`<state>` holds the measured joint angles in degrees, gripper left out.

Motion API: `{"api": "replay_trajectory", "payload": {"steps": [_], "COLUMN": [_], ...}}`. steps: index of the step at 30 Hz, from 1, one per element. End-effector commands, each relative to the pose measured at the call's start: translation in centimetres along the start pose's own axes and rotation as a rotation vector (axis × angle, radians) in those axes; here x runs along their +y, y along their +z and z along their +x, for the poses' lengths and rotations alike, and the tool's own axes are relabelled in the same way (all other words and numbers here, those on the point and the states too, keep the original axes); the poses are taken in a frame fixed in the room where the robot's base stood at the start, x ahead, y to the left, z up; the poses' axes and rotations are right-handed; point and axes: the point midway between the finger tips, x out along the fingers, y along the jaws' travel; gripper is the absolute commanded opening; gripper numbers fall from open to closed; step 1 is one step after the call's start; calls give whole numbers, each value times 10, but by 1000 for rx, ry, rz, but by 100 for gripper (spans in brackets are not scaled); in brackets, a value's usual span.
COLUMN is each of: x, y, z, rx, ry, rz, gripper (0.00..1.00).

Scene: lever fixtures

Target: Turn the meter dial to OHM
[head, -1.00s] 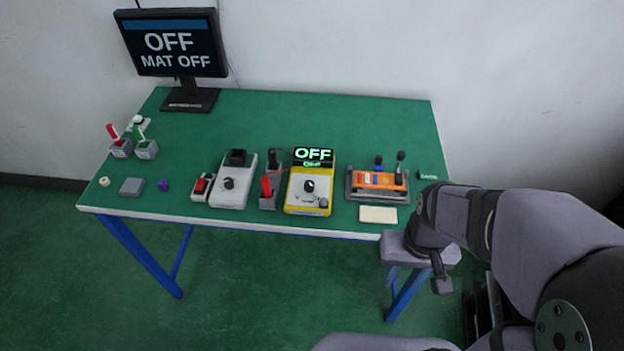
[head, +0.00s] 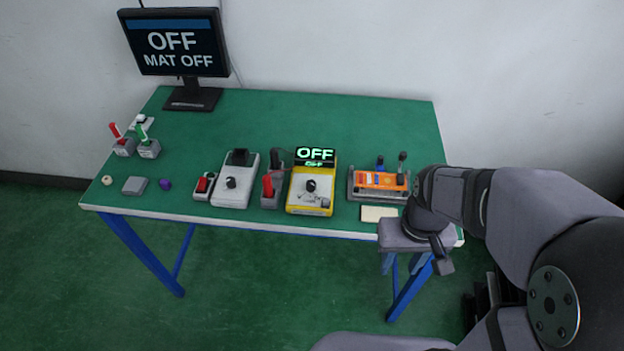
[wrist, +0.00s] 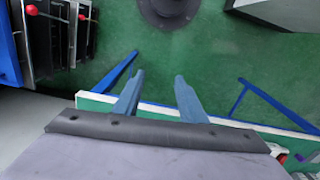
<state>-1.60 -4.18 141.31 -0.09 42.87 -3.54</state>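The meter is a yellow box (head: 311,184) near the table's front edge in the head view. Its black dial knob (head: 310,186) sits on a pale face, and its small screen (head: 315,155) reads OFF in green. My gripper shows in the wrist view (wrist: 156,88) with its two blue-grey fingers apart and nothing between them. It points down past the table's front edge towards the floor.
Right of the meter is an orange device (head: 380,182) with upright levers, and a cream block (head: 378,213) lies before it. Left are a red lever switch (head: 268,190) and a white box with a knob (head: 236,182). The monitor (head: 176,42) reads OFF, MAT OFF. The table's middle is clear.

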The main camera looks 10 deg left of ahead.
Motion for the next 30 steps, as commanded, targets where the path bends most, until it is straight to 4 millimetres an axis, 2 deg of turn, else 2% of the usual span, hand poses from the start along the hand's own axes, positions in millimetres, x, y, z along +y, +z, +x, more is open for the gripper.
{"api": "replay_trajectory", "payload": {"steps": [8, 12, 18, 24, 30], "x": [-34, -64, -115, -157, -178], "y": [-98, -149, -208, -242, -254], "z": [-26, -34, -35, -30, -26], "rx": [-3, -4, -4, -4, -2], "ry": [-1, -1, -2, -2, -1], "rz": [-355, -572, -871, -1095, -1203], "gripper": [38, 38, 38, 38, 38]}}
